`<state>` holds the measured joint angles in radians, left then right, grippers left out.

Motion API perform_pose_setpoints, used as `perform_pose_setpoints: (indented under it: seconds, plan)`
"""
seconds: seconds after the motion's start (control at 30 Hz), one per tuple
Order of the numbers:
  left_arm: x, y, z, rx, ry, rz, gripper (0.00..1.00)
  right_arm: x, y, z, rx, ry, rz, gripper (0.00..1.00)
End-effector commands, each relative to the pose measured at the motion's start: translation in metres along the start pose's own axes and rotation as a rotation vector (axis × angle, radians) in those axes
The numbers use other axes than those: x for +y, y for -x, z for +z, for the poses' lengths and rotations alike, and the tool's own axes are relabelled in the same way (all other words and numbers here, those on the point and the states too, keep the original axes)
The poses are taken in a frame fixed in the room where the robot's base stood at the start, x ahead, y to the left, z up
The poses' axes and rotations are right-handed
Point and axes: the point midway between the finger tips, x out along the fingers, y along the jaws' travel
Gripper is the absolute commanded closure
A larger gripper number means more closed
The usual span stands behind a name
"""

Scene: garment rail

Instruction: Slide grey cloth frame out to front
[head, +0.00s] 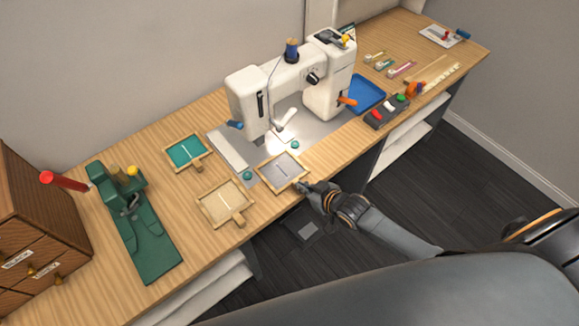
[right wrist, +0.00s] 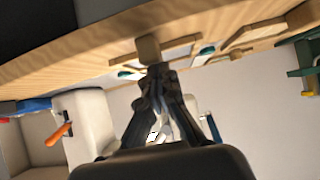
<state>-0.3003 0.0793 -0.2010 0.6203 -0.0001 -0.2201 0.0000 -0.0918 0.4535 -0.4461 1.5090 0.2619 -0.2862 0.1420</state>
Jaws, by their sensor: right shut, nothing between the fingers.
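The grey cloth frame (head: 283,172) is a wooden frame with grey cloth. It lies near the front edge of the table, in front of the sewing machine (head: 292,85). Its short wooden tab points to the front, and a wooden tab (right wrist: 148,48) shows at the fingertips in the right wrist view. My right gripper (head: 303,188) is shut and empty at the frame's front corner, by the tab. The right wrist view shows the fingers (right wrist: 158,72) together; whether they touch the tab I cannot tell. My left gripper is not in view.
A beige cloth frame (head: 224,203) and a green cloth frame (head: 187,151) lie to the left. A green clamp-like device (head: 135,225) and a wooden drawer cabinet (head: 30,235) stand farther left. A blue tray (head: 366,93) and a dark button block (head: 386,112) lie right.

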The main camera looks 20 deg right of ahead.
Motion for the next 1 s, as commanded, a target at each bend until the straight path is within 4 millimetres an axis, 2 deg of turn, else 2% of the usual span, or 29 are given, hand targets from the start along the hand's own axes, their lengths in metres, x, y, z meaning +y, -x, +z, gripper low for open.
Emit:
perform_pose_setpoints:
  seconds: [0.2,0.27,0.7,1.0]
  plan:
    - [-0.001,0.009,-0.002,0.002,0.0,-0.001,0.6,0.001,0.003,-0.006,-0.001,0.0,0.001,1.0]
    - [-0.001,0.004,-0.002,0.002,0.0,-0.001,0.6,0.001,0.006,0.001,-0.002,0.0,0.001,1.0]
    - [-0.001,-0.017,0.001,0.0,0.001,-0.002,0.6,0.001,0.076,0.049,0.002,0.001,0.001,1.0]
    - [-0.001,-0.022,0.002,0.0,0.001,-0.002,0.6,0.001,0.098,0.061,0.005,0.001,0.001,1.0]
